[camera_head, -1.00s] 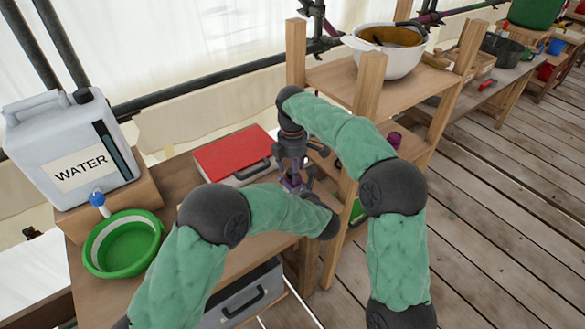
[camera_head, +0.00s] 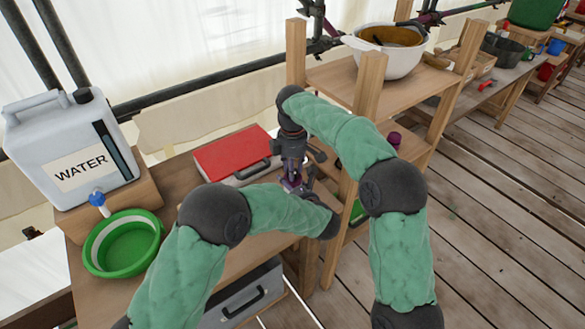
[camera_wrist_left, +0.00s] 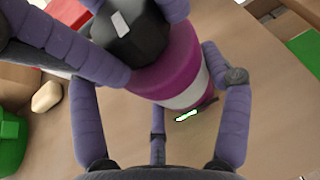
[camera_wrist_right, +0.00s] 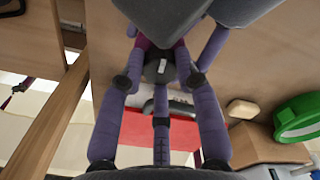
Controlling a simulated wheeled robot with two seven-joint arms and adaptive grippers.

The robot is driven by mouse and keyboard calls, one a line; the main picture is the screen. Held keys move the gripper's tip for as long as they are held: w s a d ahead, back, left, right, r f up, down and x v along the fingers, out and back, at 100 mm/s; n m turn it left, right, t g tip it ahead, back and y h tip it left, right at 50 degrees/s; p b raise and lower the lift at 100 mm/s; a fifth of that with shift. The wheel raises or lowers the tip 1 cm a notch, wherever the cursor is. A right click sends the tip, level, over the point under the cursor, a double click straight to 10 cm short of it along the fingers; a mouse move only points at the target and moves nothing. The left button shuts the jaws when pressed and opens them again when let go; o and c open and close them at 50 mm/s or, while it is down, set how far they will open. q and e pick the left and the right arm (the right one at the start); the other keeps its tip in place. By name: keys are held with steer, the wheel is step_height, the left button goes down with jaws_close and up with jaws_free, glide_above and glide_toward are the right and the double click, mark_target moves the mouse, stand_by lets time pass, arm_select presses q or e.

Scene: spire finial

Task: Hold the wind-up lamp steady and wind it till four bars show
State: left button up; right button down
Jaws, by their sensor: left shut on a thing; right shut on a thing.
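The wind-up lamp stands on the wooden table, mostly hidden by my arms in the head view. In the left wrist view the lamp (camera_wrist_left: 172,75) has a magenta body with a white band, and a lit green display (camera_wrist_left: 187,116) shows low on its side. I cannot count its bars. My left gripper (camera_wrist_left: 160,105) is shut around the lamp body. A black knob (camera_wrist_left: 128,36) with a white mark tops the lamp. My right gripper (camera_wrist_right: 160,78) is shut on this knob from above, and the white mark also shows there.
A red-lidded box (camera_head: 232,155) lies behind the lamp. A water canister (camera_head: 75,150) and green basin (camera_head: 122,245) are at the left. Bare tabletop lies around the lamp.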

steer(key=shift+m, duration=2.2)
steer(key=c, duration=0.9)
jaws_free()
steer(key=shift+o, duration=0.2)
steer(key=shift+r, duration=3.95)
